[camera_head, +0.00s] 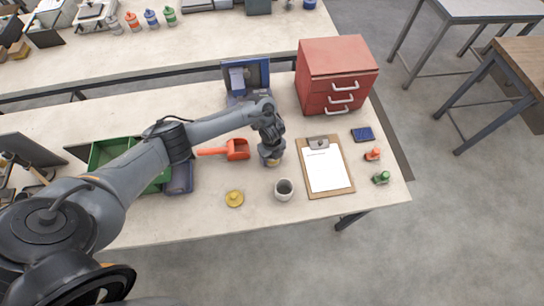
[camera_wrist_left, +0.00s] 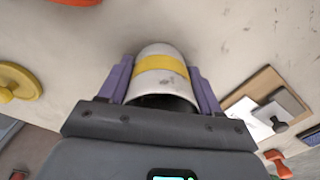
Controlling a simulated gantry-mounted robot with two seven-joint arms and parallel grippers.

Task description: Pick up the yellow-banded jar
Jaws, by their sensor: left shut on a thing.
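The yellow-banded jar (camera_wrist_left: 160,85) is pale grey-white with a yellow band around it. In the left wrist view its dark open mouth faces my palm. My left gripper (camera_wrist_left: 160,90) is shut on it, with one purple finger on each side. In the head view my left gripper (camera_head: 271,152) points down over the table, and a little of the jar (camera_head: 272,163) shows beneath it. I cannot tell whether the jar touches the table. My right gripper is not in view.
A grey-white cup (camera_head: 284,190) stands just in front of the gripper. A yellow lid-like piece (camera_head: 234,199), an orange scoop (camera_head: 237,149) and a clipboard (camera_head: 326,168) lie around it. A red drawer cabinet (camera_head: 335,75) stands behind to the right. A green bin (camera_head: 108,151) is left.

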